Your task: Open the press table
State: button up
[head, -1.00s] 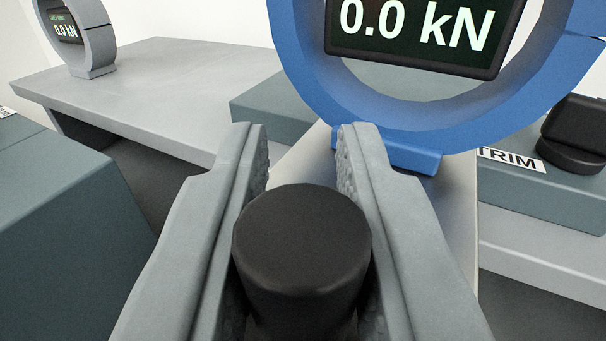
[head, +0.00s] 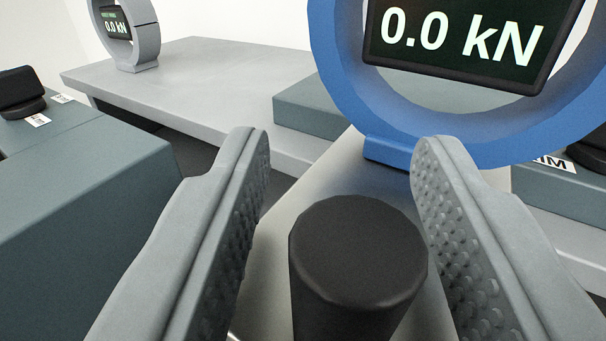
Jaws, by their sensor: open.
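My gripper (head: 342,150) is open, with its two grey padded fingers spread apart. A black round knob (head: 358,250) stands between the fingers, nearer the right one, with a gap on each side. It rises in front of a pale metal surface (head: 285,235), which may be the press table; its lower end is out of view. A blue ring (head: 440,150) stands behind the knob on that surface, holding a dark display (head: 465,42) that reads 0.0 kN.
A grey bench (head: 200,75) at the back left carries a grey ring (head: 150,35) with its own display. A grey-green block (head: 80,190) stands at the left with a black knob (head: 22,95) on it. Another block (head: 560,190) with a TRIM label is at the right.

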dwell(0.3)
jog(key=s, duration=1.7)
jog(key=shift+s, duration=0.2)
jog(key=shift+a, duration=0.1)
jog(key=s+a+r, duration=0.3)
jog(key=s+a, duration=0.3)
jog(key=a, duration=0.1)
jog(key=s+a+r, duration=0.3)
jog(key=s+a, duration=0.3)
jog(key=s, duration=0.1)
jog(key=shift+s+a+g, duration=0.2)
jog(key=shift+a+g, duration=0.1)
jog(key=shift+a, duration=0.05)
